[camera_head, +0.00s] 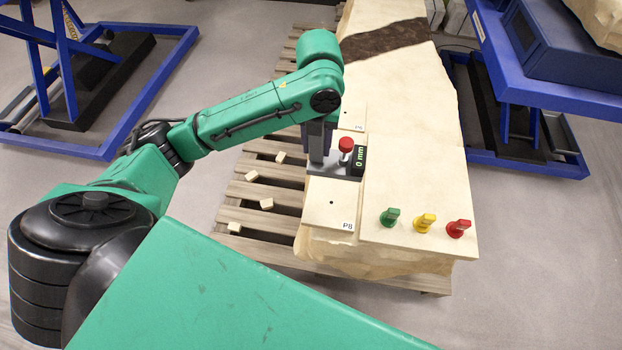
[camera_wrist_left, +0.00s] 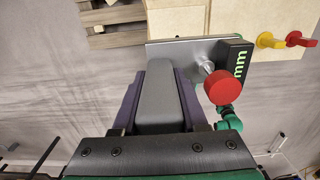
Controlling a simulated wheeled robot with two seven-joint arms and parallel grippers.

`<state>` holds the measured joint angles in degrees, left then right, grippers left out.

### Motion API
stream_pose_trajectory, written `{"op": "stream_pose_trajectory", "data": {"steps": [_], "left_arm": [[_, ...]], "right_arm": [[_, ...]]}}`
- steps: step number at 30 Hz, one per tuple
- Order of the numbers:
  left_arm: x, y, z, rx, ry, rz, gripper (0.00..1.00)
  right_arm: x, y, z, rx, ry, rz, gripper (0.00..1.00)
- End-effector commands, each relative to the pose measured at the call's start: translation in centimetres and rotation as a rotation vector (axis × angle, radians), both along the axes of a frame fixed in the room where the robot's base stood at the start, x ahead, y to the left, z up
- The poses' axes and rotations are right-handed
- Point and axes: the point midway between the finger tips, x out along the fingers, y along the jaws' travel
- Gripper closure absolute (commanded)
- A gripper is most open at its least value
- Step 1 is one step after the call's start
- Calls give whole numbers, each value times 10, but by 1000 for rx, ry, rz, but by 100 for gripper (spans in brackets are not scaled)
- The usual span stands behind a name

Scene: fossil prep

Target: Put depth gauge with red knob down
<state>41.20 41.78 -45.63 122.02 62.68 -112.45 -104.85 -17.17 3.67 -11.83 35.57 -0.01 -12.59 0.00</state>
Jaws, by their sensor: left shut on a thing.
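The depth gauge (camera_head: 338,171) has a flat grey base, a red knob (camera_head: 346,144) and a black display (camera_head: 360,161) with green "0 mm". My left gripper (camera_head: 321,160) is shut on its grey upright handle. The base is level, at the left edge of the pale block (camera_head: 410,180), between tile P8 (camera_head: 326,204) and another pale tile (camera_head: 353,116). I cannot tell whether it touches the surface beneath. In the left wrist view the purple fingers (camera_wrist_left: 160,105) flank the grey handle (camera_wrist_left: 165,92), with the red knob (camera_wrist_left: 222,87) to its right. My right gripper is not in view.
Green (camera_head: 390,216), yellow (camera_head: 424,220) and red (camera_head: 458,228) pegs stand near the block's front edge. The block rests on a wooden pallet (camera_head: 245,215) with small pale chunks. Blue-framed stands flank it. The block's middle is clear.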

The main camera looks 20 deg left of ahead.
Motion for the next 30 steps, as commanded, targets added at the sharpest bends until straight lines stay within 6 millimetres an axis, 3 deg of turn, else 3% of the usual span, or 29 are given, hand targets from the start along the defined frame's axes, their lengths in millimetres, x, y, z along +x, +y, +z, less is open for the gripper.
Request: {"op": "stream_pose_trajectory", "data": {"steps": [2, 7, 16, 27, 30], "left_arm": [[-2, -2, -10, 0, 2, -6, 100], [-2, -1, -56, 1, 4, -3, 100], [-1, -2, -139, 1, 1, -3, 100], [0, -2, -193, 0, -1, -3, 100], [0, -2, -198, 0, -3, -4, 100]], "right_arm": [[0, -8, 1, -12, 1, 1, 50], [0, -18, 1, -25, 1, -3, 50], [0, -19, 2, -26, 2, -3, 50], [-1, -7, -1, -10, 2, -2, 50], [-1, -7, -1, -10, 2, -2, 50]]}}
